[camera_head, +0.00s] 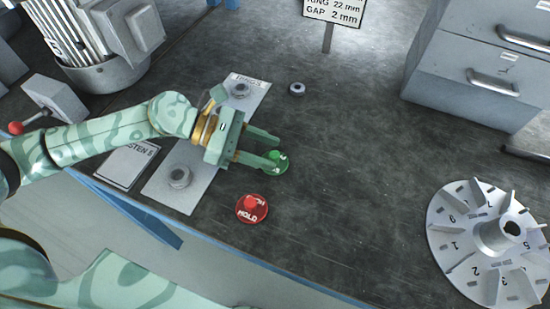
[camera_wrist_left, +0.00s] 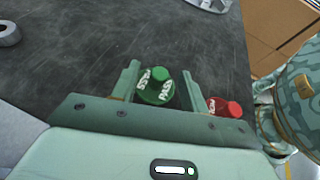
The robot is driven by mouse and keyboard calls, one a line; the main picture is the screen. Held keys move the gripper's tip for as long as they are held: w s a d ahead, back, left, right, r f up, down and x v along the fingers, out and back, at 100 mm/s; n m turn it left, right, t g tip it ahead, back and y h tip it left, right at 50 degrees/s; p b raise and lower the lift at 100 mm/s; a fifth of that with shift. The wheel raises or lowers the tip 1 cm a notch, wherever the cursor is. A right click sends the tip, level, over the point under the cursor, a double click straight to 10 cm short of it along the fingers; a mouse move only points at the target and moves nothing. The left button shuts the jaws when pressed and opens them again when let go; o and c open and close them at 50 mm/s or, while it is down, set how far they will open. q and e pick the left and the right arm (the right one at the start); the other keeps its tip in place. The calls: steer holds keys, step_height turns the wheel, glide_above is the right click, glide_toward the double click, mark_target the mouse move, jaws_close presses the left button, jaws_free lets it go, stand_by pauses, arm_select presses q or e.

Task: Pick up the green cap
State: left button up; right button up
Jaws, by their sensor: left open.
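The green cap (camera_wrist_left: 156,90) is a round green disc with a raised knob and white "PASS" lettering, lying on the dark bench. In the head view the green cap (camera_head: 279,166) is at the end of my left gripper (camera_head: 279,148), partly covered by its near finger. My left gripper is open. In the left wrist view the cap is between the two fingers of the left gripper (camera_wrist_left: 155,82), with a gap on the left side and the right finger close to it. I cannot tell whether that finger touches it. My right gripper is not in view.
A small ring (camera_head: 297,89) lies behind. A numbered fan wheel (camera_head: 487,241) is at right. The bench between is clear.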

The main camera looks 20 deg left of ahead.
mark_target(281, 160)
arm_select(q)
steer(key=x, duration=0.2)
steer(key=shift+w+d+f, duration=0.1)
steer(key=shift+d+f, duration=0.1)
steer(key=shift+d, duration=0.15)
jaws_close()
